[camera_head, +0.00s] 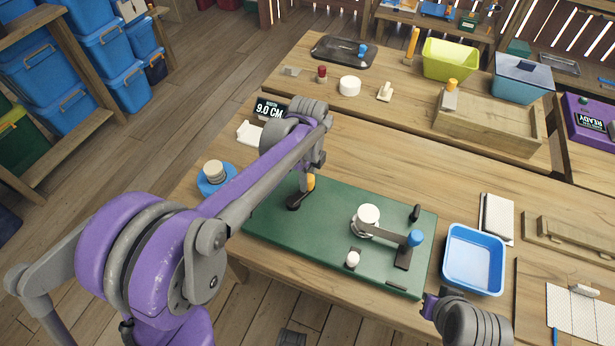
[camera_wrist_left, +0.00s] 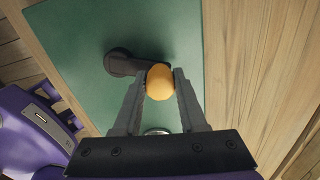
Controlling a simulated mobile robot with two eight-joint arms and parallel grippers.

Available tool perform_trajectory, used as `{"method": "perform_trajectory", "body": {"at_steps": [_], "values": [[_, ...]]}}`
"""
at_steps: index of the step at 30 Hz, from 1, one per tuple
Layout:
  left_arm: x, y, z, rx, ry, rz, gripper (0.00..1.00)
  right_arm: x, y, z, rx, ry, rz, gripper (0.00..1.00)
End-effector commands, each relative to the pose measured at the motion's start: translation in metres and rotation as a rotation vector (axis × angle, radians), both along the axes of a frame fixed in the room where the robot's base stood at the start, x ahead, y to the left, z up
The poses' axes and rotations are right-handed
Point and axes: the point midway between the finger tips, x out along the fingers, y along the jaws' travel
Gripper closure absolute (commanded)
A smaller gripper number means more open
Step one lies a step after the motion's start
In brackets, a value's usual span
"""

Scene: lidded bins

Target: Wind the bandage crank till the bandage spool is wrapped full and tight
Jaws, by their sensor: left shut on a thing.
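A green board (camera_head: 330,232) lies on the wooden table. On its left part is a dark crank arm with an orange knob (camera_head: 310,181). My left gripper (camera_head: 307,178) is shut on this knob; in the left wrist view the two fingers (camera_wrist_left: 160,85) press the orange knob (camera_wrist_left: 160,81) from both sides, and the dark crank arm (camera_wrist_left: 125,64) points left from it. A white roll (camera_head: 368,215), which looks like the bandage spool, stands on the board right of the crank. How tightly it is wrapped cannot be told. My right gripper (camera_head: 428,303) is partly in view at bottom right.
A dark arm with a blue knob (camera_head: 415,238) and a small white knob (camera_head: 352,259) are beside the roll. A blue tray (camera_head: 474,260) sits right of the board.

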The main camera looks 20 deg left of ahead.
Motion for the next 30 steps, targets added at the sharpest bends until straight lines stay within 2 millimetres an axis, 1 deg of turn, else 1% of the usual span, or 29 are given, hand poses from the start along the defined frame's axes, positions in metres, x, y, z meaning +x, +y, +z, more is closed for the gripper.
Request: {"method": "perform_trajectory", "body": {"at_steps": [2, 3, 7, 8, 16, 19, 23, 30], "values": [[0.0, 0.0, 0.0, -0.001, -0.001, 0.001, 1.0, 0.0, 0.0, 0.0, 0.0, 0.0, 0.0, 1.0], [0.0, 0.0, 0.0, -0.001, -0.001, 0.001, 0.54, 0.0, 0.0, 0.0, 0.0, 0.0, 0.0, 1.0], [0.0, 0.0, 0.0, 0.0, -0.001, 0.001, 0.3, 0.0, 0.0, 0.0, 0.0, 0.0, 0.0, 1.0], [0.0, 0.0, 0.0, 0.0, -0.001, 0.001, 0.29, 0.0, 0.0, 0.0, 0.0, 0.0, 0.0, 1.0], [0.0, 0.0, 0.001, 0.0, 0.0, 0.002, 0.29, 0.0, 0.0, 0.0, 0.0, 0.0, 0.0, 1.0], [0.0, 0.0, 0.008, 0.0, 0.0, 0.002, 0.29, 0.0, 0.0, 0.001, 0.0, 0.0, 0.0, 1.0], [0.0, 0.0, 0.029, 0.0, 0.0, 0.002, 0.29, 0.001, 0.0, 0.003, 0.0, -0.001, 0.0, 1.0], [0.0, 0.0, 0.077, 0.0, -0.001, 0.002, 0.29, 0.001, 0.0, 0.007, 0.0, -0.003, 0.0, 1.0]]}}
